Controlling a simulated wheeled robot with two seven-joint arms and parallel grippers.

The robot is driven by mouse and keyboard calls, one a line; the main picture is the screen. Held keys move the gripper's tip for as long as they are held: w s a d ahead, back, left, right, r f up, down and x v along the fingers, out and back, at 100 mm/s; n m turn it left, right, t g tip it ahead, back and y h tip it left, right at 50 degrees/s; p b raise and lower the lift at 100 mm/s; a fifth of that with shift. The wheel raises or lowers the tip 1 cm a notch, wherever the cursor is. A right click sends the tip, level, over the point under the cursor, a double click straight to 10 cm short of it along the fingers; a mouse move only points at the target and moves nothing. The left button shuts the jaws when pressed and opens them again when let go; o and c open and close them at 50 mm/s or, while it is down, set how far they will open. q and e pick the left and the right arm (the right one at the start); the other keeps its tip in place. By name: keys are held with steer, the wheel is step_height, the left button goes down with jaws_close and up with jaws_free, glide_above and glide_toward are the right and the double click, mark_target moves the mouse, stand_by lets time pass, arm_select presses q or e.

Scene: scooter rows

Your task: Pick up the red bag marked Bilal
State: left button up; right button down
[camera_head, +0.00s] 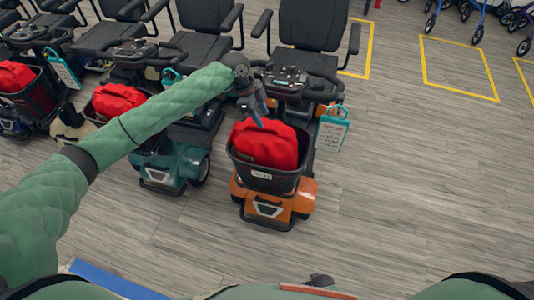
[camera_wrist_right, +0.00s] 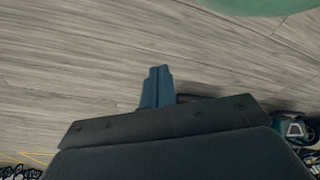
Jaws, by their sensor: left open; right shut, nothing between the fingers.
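Three red bags sit in black front baskets of parked scooters in the head view: one (camera_head: 266,148) on the orange scooter (camera_head: 268,207), one (camera_head: 118,99) on the teal scooter (camera_head: 165,170), and one (camera_head: 14,76) at the far left. The orange scooter's basket (camera_head: 245,175) has a small white label, too small to read. I cannot tell which bag is marked Bilal. My left gripper (camera_head: 259,118) is open, pointing down just above the orange scooter's bag; contact is unclear. My right gripper (camera_wrist_right: 158,72) is shut and empty in the right wrist view, over bare floor.
Teal-framed cards hang beside the scooters, one (camera_head: 331,134) right of the orange scooter. Black seats (camera_head: 312,27) stand behind the baskets. Yellow floor outlines (camera_head: 458,68) lie at the back right. The wooden floor (camera_head: 420,200) on the right is clear.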

mark_target(267, 125)
arm_select(q)
steer(key=p+x, duration=0.1)
steer(key=x, duration=0.1)
steer(key=shift+s+d+f+p, duration=0.25)
steer(key=shift+f+p, duration=0.05)
steer(key=shift+p, duration=0.1)
steer(key=shift+d+f, duration=0.2)
steer(key=shift+f, duration=0.5)
arm_select(e)
steer(key=shift+s+d+f, duration=0.35)
steer(key=shift+s+f, duration=0.05)
steer(key=shift+f, duration=0.35)
steer(key=shift+s+d+f, duration=0.4)
steer(key=shift+s+f, duration=0.05)
steer(key=shift+f, duration=0.25)
steer(key=shift+s+d+f, duration=0.35)
steer(key=shift+s+f, duration=0.05)
steer(key=shift+f, duration=0.35)
arm_select(q)
steer(key=c, duration=0.9)
jaws_close()
arm_select(e)
steer(key=shift+s+d, duration=0.1)
steer(key=shift+d, duration=0.05)
